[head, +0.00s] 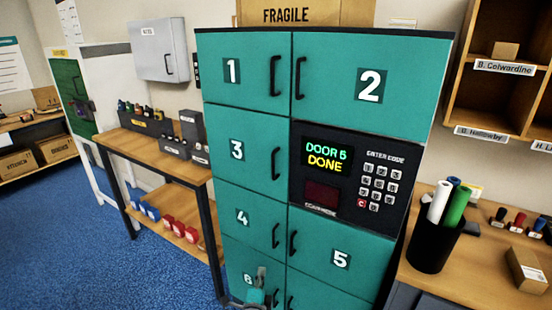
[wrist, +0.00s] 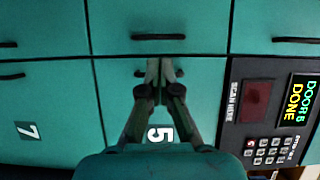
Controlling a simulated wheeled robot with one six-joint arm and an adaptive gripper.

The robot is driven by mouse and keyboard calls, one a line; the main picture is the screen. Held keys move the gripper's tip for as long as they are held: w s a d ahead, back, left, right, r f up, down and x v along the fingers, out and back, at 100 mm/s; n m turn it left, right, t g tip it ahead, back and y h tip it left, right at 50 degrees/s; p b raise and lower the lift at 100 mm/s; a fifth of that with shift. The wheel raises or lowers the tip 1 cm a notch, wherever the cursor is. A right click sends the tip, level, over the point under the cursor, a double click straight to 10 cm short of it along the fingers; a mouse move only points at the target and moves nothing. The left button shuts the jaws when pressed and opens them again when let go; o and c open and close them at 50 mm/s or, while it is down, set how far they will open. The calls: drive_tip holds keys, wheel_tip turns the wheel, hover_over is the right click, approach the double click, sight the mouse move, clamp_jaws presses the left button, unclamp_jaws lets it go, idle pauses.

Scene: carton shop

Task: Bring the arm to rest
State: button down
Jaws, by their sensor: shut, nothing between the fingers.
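My gripper (wrist: 157,66) is shut and empty in the wrist view. Its fingertips overlap the short dark handle of door 5 (wrist: 205,95); I cannot tell whether they touch it. In the head view part of my gripper (head: 262,272) shows at the bottom edge, in front of door 6 (head: 237,262), with the rest of the arm out of frame. The teal locker (head: 245,125) stands upright and its visible doors look shut. Door 5 (head: 318,258) is flush with its neighbours.
A wooden bench (head: 160,150) with small bins stands left of the locker. A desk with a black cup of rolls (head: 433,245) is close on the right. A "FRAGILE" carton (head: 300,13) sits on top. Blue floor (head: 70,240) is clear at left.

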drive_tip(key=s+d+f+n+y, duration=0.1)
drive_tip(key=s+d+f+n, duration=0.15)
drive_tip(key=s+d, duration=0.6)
drive_tip(key=s+d+f+n, duration=0.1)
drive_tip(key=s+d+n, duration=0.35)
drive_tip(key=s, duration=0.75)
drive_tip(key=s+d+f+n+y, duration=0.1)
drive_tip(key=s+d+f+n, duration=0.1)
drive_tip(key=s+d, duration=0.7)
drive_tip(key=s+d+r+n+g, duration=0.1)
drive_tip(key=s+r+n, duration=0.4)
drive_tip(key=s, duration=1)
drive_tip(key=s+d+r+n+g, duration=0.1)
drive_tip(key=s+r+n, duration=0.3)
drive_tip(key=s+r, duration=0.7)
drive_tip(key=s+g, duration=0.1)
drive_tip(key=s, duration=0.3)
drive_tip(key=shift+s+d+r+n, duration=0.15)
drive_tip(key=shift+r+n, duration=0.1)
drive_tip(key=shift+n, duration=0.15)
